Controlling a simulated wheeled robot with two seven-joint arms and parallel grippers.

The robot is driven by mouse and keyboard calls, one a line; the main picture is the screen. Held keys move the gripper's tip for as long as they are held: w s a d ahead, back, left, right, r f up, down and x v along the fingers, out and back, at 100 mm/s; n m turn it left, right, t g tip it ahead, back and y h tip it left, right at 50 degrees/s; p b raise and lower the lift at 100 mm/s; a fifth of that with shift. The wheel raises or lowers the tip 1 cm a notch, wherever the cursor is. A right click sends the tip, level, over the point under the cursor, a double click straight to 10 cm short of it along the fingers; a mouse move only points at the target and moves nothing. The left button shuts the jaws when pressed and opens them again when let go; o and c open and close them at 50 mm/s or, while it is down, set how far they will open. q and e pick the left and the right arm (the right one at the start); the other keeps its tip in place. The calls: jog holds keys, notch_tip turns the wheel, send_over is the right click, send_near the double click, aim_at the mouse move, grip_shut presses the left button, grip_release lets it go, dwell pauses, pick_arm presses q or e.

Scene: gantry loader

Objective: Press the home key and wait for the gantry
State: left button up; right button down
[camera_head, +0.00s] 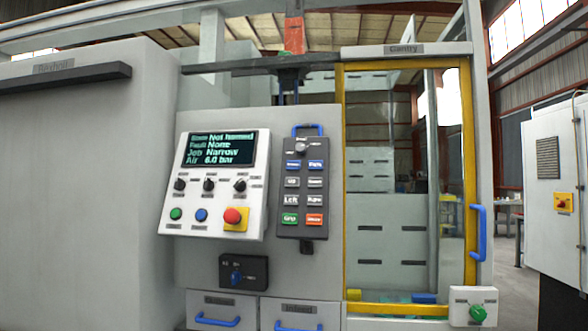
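A dark hand pendant (302,185) with a blue handle hangs on the grey machine front. It has a knob at its top and two columns of keys below. The top pair is blue; the left blue key (292,165) and right blue key (315,165) have labels too small to read surely. Below are grey and white keys, then a green and a red key. A screen (217,148) beside it reads Not homed, Fault None, Job Narrow, Air 6.0 bar. The gantry (294,36), with an orange-red part, stands above the pendant. Neither gripper shows.
The control panel (257,190) carries knobs, green and blue buttons and a red stop button (232,216). A yellow-framed door (467,150) with a blue handle (478,233) stands right. Blue-handled drawers (300,312) are below. A grey cabinet (547,160) stands far right.

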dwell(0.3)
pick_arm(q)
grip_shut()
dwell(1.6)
